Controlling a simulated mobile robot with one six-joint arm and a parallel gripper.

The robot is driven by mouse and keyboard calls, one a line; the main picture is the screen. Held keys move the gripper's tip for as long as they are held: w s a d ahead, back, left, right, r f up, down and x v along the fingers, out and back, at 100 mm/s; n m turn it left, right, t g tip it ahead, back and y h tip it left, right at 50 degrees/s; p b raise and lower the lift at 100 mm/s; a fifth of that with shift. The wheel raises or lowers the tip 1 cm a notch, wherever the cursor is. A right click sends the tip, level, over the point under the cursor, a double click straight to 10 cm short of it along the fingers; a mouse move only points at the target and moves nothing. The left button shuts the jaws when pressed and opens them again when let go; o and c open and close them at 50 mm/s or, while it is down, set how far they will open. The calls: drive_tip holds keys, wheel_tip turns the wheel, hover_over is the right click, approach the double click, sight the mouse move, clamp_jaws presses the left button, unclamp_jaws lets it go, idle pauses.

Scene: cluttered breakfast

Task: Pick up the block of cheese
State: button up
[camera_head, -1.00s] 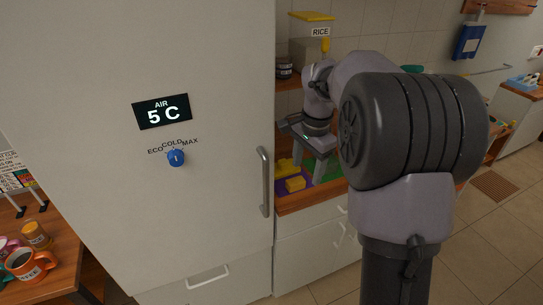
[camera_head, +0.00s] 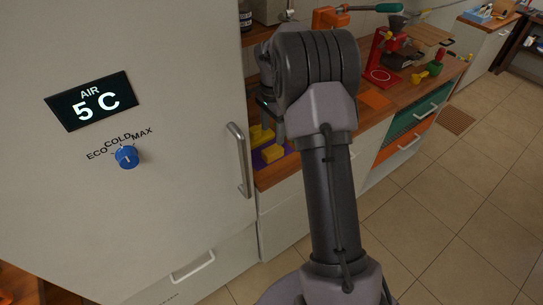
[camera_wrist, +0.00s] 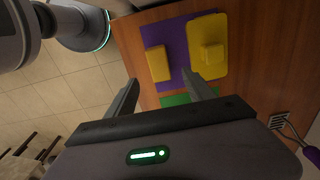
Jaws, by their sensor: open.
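A plain yellow block (camera_wrist: 158,63), which looks like the cheese, lies on a purple mat (camera_wrist: 178,32) on the wooden counter. A second yellow piece (camera_wrist: 207,45), a flat base with a raised lump on top, lies to its right. My gripper (camera_wrist: 164,92) is open and empty above the counter. The head view shows the yellow block (camera_head: 273,153) near the counter's front edge, partly beside my arm. My gripper is mostly hidden behind the arm there.
A fridge (camera_head: 110,200) with a vertical handle (camera_head: 239,160) stands left of the counter. A green patch (camera_wrist: 176,100) lies below the mat in the wrist view. A red stand (camera_head: 382,60) and other items stand farther right on the counter. Tiled floor is free at the right.

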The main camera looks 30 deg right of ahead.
sight(273, 149)
wheel_tip(273, 149, down, 4)
drive_tip(key=shift+w+r+b, duration=0.1)
drive_tip(key=shift+w+b, duration=0.05)
drive_tip(key=shift+b, duration=0.25)
drive_tip(key=f+b, duration=0.1)
drive_tip(key=f, duration=0.1)
drive_tip(key=f+b, duration=0.2)
drive_tip(key=f, duration=0.1)
drive_tip(key=shift+s+f, duration=0.2)
drive_tip(key=shift+f, duration=0.15)
drive_tip(key=shift+r, duration=0.15)
drive_tip(key=shift+c, duration=0.2)
clamp_jaws()
